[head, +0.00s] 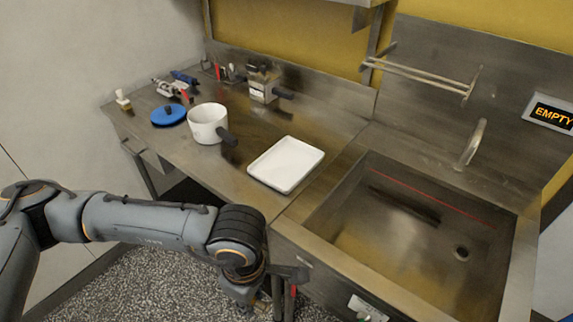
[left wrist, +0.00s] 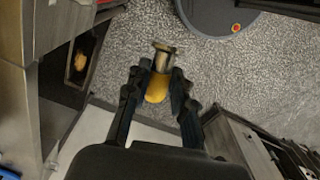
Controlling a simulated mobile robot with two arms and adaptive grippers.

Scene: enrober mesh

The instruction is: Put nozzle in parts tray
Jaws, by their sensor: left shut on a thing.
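The nozzle (left wrist: 162,50) shows in the left wrist view as a small piece with a metal flanged end and a yellow-orange body. My left gripper (left wrist: 158,72) is shut on it, with the speckled floor behind. In the head view my left gripper (head: 250,296) is low, in front of the counter's front edge and below its top; the nozzle cannot be made out there. A shallow white tray (head: 286,165), which looks like the parts tray, lies on the counter left of the sink and above my gripper in the picture. It looks empty. My right gripper is not in view.
On the steel counter (head: 240,180) stand a white pot (head: 206,122) with a dark handle, a blue disc (head: 168,115), and metal fittings farther back. The sink (head: 400,235) is right of the tray. The counter's front edge lies between my gripper and the tray.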

